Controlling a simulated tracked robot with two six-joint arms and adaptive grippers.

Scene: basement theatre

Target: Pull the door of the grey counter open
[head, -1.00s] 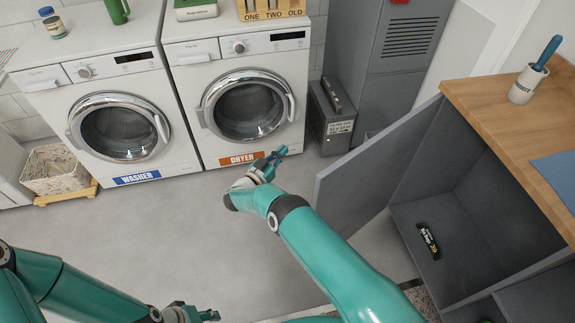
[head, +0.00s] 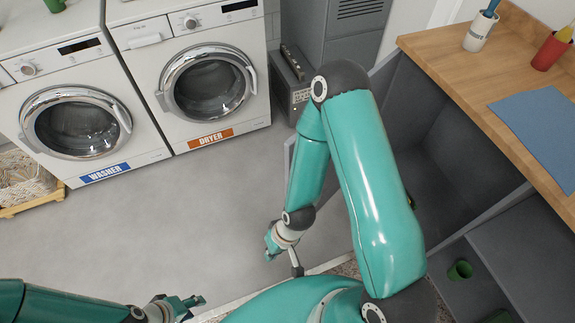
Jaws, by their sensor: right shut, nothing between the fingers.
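The grey counter (head: 517,207) with a wooden top (head: 440,50) stands at the right. Its grey door (head: 290,153) stands swung out to the left, with the compartment behind it exposed. My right arm crosses in front and hides most of the door and part of the opening. My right gripper (head: 273,243) is shut and empty, low in front of the door's outer side, near the floor strip. I cannot tell whether it touches the door. My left gripper (head: 195,306) is at the bottom edge, away from the counter; its finger opening is unclear.
A green cup (head: 460,270) sits in the counter's near compartment. A blue mat (head: 540,130), a brush cup (head: 480,32) and a red cup (head: 552,50) are on top. The washer (head: 75,130), dryer (head: 205,85) and a grey box (head: 290,80) stand behind. Open floor lies left of the door.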

